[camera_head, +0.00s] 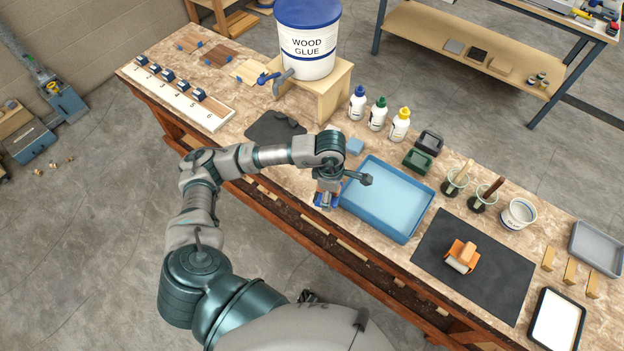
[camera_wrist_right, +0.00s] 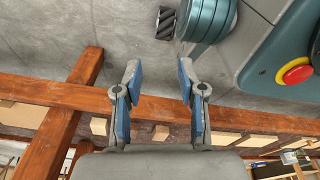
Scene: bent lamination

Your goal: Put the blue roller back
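My left gripper (camera_head: 326,197) points down at the front edge of the bench, just left of the blue tray (camera_head: 372,224). Bright blue parts show at its fingertips. They may be the blue roller, but the wrist and fingers cover most of it, so I cannot tell how the fingers stand on it. No other blue roller shows. An orange roller (camera_head: 462,256) with a pale cylinder lies on the dark mat (camera_head: 497,290). My right gripper (camera_wrist_right: 158,85) shows in the right wrist view. Its fingers are wide apart with nothing between them, beside the bench's wooden frame.
Glue bottles (camera_head: 378,114), a dark green box (camera_head: 417,160) and brush pots (camera_head: 483,196) stand behind the tray. The wood glue bucket (camera_head: 307,45) stands on a wooden stand at the back. A white-faced tray (camera_head: 556,320) lies at the right front.

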